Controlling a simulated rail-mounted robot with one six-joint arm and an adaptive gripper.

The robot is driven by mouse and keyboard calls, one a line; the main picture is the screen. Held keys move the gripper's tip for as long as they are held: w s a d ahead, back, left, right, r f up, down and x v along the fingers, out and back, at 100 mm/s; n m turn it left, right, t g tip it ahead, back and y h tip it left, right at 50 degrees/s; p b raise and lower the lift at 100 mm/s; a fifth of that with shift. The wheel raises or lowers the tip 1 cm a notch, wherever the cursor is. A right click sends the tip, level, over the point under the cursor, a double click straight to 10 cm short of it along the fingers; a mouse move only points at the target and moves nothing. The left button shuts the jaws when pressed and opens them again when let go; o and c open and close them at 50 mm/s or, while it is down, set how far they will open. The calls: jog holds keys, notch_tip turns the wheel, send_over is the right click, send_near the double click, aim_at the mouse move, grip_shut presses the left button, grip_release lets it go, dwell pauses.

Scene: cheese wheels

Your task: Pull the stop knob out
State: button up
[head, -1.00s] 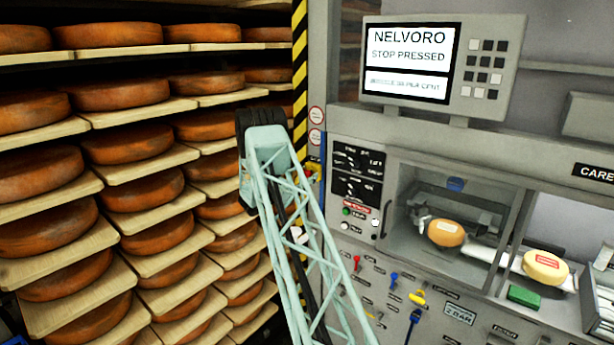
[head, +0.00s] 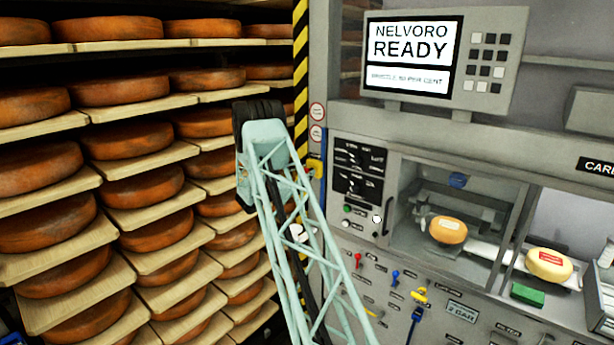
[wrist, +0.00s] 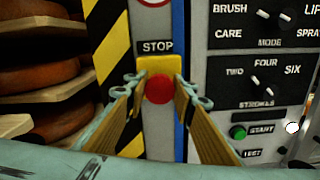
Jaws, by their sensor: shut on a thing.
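The stop knob (wrist: 159,89) is a round red button in front of a yellow housing (wrist: 160,64), under a STOP label in the wrist view. The yellow housing also shows in the head view (head: 317,168), beside my arm. My gripper (wrist: 159,92) is shut on the stop knob, with one finger on each side; the exact contact points are hard to see. In the head view my arm hides most of the gripper. The machine's screen (head: 410,52) reads "NELVORO READY".
Shelves of cheese wheels (head: 130,140) stand close on the left. A black-and-yellow striped post (wrist: 108,60) is left of the knob. A dial panel (wrist: 265,55) and green start button (wrist: 238,132) are to its right. A glazed chamber (head: 450,205) holds a cheese wheel.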

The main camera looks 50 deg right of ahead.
jog(key=shift+a+f, duration=0.1)
jog(key=o, duration=1.2)
jog(key=shift+a, duration=0.1)
jog(key=shift+c, duration=0.2)
jog(key=shift+a, duration=0.1)
jog(key=a, duration=1.1)
jog(key=shift+w+a, duration=0.35)
jog(key=shift+a, duration=0.05)
